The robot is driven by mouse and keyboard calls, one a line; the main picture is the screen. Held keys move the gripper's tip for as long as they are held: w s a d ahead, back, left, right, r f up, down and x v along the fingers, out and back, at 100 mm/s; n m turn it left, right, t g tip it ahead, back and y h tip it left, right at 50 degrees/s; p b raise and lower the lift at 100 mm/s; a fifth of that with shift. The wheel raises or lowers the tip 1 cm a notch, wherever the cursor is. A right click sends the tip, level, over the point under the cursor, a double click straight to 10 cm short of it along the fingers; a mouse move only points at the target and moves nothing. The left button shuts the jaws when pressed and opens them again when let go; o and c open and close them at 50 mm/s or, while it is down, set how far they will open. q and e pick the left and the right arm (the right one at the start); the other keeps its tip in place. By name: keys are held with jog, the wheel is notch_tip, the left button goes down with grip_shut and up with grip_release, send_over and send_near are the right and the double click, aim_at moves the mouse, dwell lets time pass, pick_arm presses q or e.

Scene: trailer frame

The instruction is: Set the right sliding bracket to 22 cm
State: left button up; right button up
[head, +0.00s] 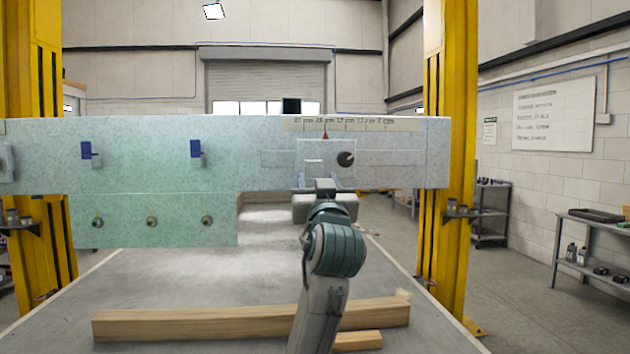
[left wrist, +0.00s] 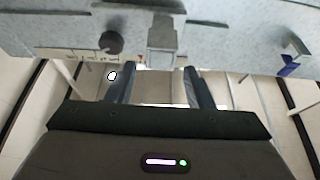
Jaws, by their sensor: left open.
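The right sliding bracket (head: 325,152) is a pale plate on the front of the grey beam (head: 255,135), with a dark round knob (head: 345,159) and an upright tab (head: 313,167). Its red pointer (head: 325,134) stands under the middle part of the scale strip (head: 360,125); the figures are too small to read surely. My left gripper (head: 325,186) is just below the tab in the head view. In the left wrist view its two fingers (left wrist: 157,88) are apart and empty, with the tab (left wrist: 162,42) ahead between them and the knob (left wrist: 110,42) to the left. My right gripper is out of view.
Two blue clips (head: 197,149) sit on the beam to the left, above a lower plate (head: 120,205) with several bolts. Wooden bars (head: 200,324) lie on the table below. Yellow posts (head: 445,220) stand at both sides. Open air lies in front of the beam.

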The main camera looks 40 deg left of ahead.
pick_arm(q)
jog(key=v, duration=0.3)
jog(key=shift+s+d+f+b, duration=0.15)
jog(key=shift+s+d+b, duration=0.1)
jog(key=shift+d+b, duration=0.05)
jog(key=shift+f, duration=0.1)
dwell(0.3)
